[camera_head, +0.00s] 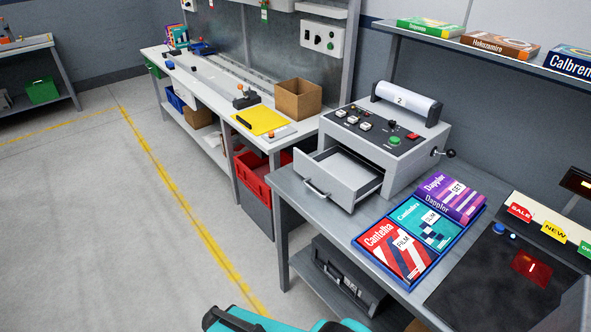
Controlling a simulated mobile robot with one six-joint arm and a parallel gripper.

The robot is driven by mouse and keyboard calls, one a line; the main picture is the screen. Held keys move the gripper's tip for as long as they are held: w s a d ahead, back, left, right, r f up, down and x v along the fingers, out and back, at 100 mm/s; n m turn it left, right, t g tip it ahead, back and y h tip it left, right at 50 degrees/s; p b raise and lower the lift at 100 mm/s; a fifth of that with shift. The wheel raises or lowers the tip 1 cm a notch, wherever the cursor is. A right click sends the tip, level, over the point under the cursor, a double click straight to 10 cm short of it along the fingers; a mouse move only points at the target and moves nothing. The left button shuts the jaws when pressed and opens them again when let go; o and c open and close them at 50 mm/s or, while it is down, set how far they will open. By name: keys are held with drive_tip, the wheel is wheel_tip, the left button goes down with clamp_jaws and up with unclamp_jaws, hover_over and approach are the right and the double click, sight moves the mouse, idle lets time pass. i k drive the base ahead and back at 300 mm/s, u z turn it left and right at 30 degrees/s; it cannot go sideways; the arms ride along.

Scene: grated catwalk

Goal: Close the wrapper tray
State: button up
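The wrapper (388,133) is a light grey machine with a white roll on top, standing at the back of the grey bench on the right. Its tray (331,192) is a drawer pulled out of the front, towards the left. The tray is open and looks empty. A bar handle (316,191) sits on its front face. Teal parts at the bottom edge look like my own body. My gripper is not in view, and nothing of mine touches the tray.
A blue tray (402,283) with several boxed items lies right of the drawer on the bench (291,187). A dark panel (490,275) is farther right. A red crate (252,176) stands under the left bench. The floor (75,215) in front is clear.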

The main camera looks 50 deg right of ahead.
sight(342, 177)
drive_tip(key=z, duration=4.6)
drive_tip(key=i, duration=0.1)
drive_tip(key=u, duration=2.9)
drive_tip(key=k, duration=0.95)
drive_tip(key=u, duration=0.15)
drive_tip(key=i, duration=0.8)
